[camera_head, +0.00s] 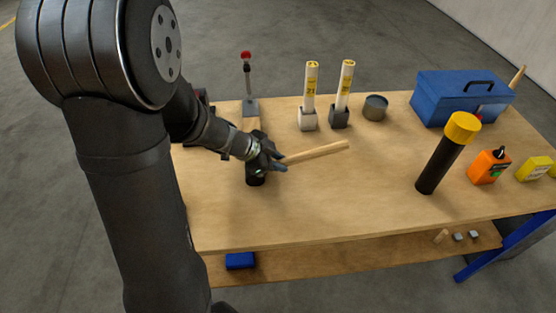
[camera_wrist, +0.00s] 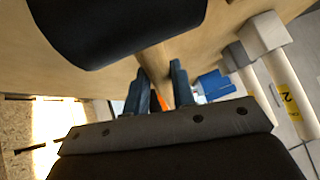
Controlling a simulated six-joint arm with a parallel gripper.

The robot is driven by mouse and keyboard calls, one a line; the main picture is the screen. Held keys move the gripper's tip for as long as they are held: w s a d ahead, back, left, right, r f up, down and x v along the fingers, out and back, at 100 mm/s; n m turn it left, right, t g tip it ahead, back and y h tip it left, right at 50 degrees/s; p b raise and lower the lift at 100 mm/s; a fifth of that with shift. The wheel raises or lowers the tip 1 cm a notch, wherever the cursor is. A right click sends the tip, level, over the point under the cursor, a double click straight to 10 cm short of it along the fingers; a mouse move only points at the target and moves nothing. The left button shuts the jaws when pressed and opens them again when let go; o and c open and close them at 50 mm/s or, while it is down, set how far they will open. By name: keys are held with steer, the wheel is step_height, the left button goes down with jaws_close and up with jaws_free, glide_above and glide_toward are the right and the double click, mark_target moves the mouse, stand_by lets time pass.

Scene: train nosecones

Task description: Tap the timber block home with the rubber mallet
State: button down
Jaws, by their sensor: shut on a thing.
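The rubber mallet has a black head (camera_head: 257,174) and a pale wooden handle (camera_head: 318,153). My gripper (camera_head: 279,163) is shut on the handle close to the head, and the handle sticks out to the right above the bench. In the wrist view the black head (camera_wrist: 115,25) fills the upper left, and the handle (camera_wrist: 153,62) runs down between the fingers of my gripper (camera_wrist: 158,82). A piece of timber (camera_head: 254,124), likely the timber block, shows behind my wrist, below the red-knobbed clamp. My arm hides much of it, so its seating cannot be told.
A red-knobbed clamp (camera_head: 250,103) stands at the back left. Two upright tools with white handles, one pale-headed (camera_head: 307,119) and one dark-headed (camera_head: 340,117), stand by a grey tin (camera_head: 375,107). A blue toolbox (camera_head: 455,98), a black-and-yellow cylinder (camera_head: 435,170) and an orange bottle (camera_head: 489,168) are right. The front middle is clear.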

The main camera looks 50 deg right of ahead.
steer(key=shift+s+a, duration=0.3)
steer(key=shift+s, duration=0.05)
steer(key=shift+w, duration=0.1)
steer(key=shift+w+d, duration=1.05)
steer(key=shift+s+a, duration=0.5)
steer(key=shift+s, duration=0.05)
